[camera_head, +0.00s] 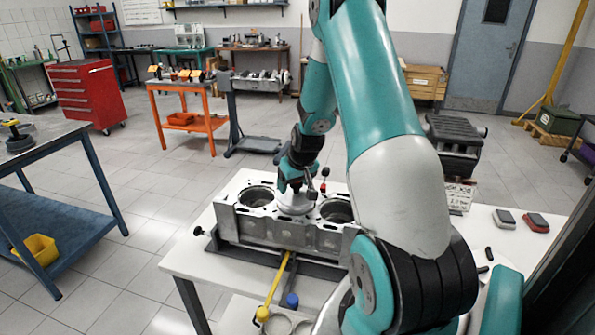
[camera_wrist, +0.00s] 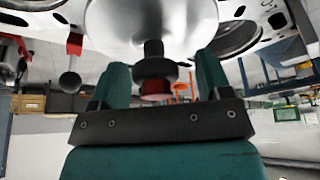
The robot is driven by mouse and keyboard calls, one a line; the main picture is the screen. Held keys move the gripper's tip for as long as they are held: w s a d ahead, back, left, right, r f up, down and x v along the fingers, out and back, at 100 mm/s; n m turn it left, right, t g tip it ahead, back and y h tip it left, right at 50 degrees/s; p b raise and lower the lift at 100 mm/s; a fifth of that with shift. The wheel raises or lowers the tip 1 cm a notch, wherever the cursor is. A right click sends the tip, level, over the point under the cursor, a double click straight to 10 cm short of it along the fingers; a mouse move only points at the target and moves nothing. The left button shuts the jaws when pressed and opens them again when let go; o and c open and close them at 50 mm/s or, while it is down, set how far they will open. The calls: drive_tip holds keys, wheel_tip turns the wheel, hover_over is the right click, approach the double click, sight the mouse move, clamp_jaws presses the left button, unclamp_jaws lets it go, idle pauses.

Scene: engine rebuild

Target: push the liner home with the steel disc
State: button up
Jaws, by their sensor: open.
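The steel disc (camera_head: 295,204) lies over the middle bore of the grey engine block (camera_head: 285,232). In the wrist view the disc (camera_wrist: 150,22) is a broad shiny plate, with a dark knobbed handle (camera_wrist: 154,68) standing out toward my gripper. My gripper (camera_wrist: 160,70) is open, with one teal finger on each side of the handle. In the head view my gripper (camera_head: 297,188) is just above the disc, partly hidden by my own arm. I cannot make out the liner; the disc covers the middle bore.
The block stands on a dark stand on a white table (camera_head: 185,262). Open bores lie left (camera_head: 257,196) and right (camera_head: 338,210) of the disc. A yellow-handled tool (camera_head: 277,285) lies in front.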

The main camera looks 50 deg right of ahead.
drive_tip(key=b+v, duration=0.2)
drive_tip(key=v, duration=1.5)
drive_tip(key=shift+b, duration=0.35)
drive_tip(key=shift+s, duration=0.1)
drive_tip(key=a+r+n+y, duration=0.1)
drive_tip(key=a+n+y, duration=0.35)
drive_tip(key=a, duration=1.85)
drive_tip(key=s+a+n+g+y, duration=0.1)
drive_tip(key=s+a+n+g, duration=0.3)
drive_tip(key=s+a, duration=1.1)
drive_tip(key=a+n, duration=0.1)
drive_tip(key=n, duration=0.2)
drive_tip(key=shift+r, duration=0.15)
